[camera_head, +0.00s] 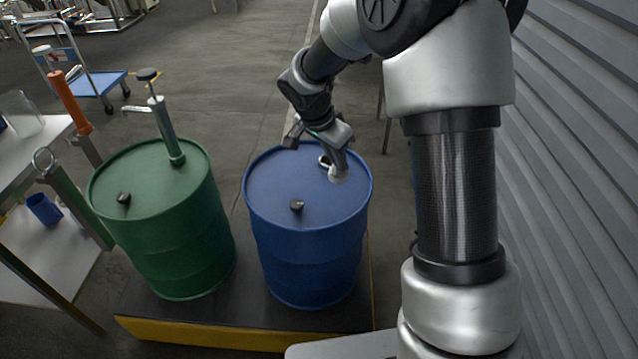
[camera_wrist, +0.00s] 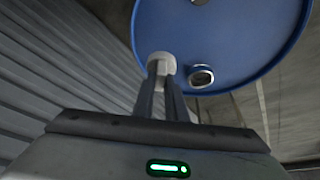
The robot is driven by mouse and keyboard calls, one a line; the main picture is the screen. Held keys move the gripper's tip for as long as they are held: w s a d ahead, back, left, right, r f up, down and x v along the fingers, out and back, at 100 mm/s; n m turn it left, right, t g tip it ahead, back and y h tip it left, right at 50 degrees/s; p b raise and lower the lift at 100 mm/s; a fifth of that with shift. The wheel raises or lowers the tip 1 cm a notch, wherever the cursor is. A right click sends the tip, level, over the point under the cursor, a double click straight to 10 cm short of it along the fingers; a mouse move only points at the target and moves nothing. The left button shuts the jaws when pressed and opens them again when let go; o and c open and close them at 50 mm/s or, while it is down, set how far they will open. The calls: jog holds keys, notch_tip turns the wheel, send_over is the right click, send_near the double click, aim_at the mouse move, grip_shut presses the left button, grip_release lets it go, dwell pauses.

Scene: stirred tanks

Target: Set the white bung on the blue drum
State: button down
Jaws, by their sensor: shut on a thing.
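The blue drum (camera_head: 310,240) stands upright on a low dark platform in the head view; its lid also fills the top of the wrist view (camera_wrist: 230,35). My gripper (camera_head: 338,174) is over the right side of the lid. In the wrist view its fingers (camera_wrist: 162,78) are shut on the white bung (camera_wrist: 161,62). The bung also shows at the fingertips in the head view (camera_head: 338,179). I cannot tell whether it touches the lid. An open metal-rimmed hole (camera_wrist: 201,76) in the lid lies just right of the bung in the wrist view.
A black cap (camera_head: 297,205) sits on the blue lid's front. A green drum (camera_head: 170,225) with a hand pump (camera_head: 168,130) stands to the left on the same platform (camera_head: 200,333). A white bench (camera_head: 35,235) is at far left. A corrugated wall (camera_head: 575,180) runs along the right.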

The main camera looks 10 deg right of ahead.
aim_at(333, 181)
notch_tip(333, 181, down, 9)
jog(key=shift+r+b, duration=0.2)
jog(key=shift+b, duration=0.55)
jog(key=shift+f+b, duration=0.2)
jog(key=shift+b, duration=0.1)
jog(key=c, duration=1.8)
grip_release()
jog(key=shift+r, duration=0.1)
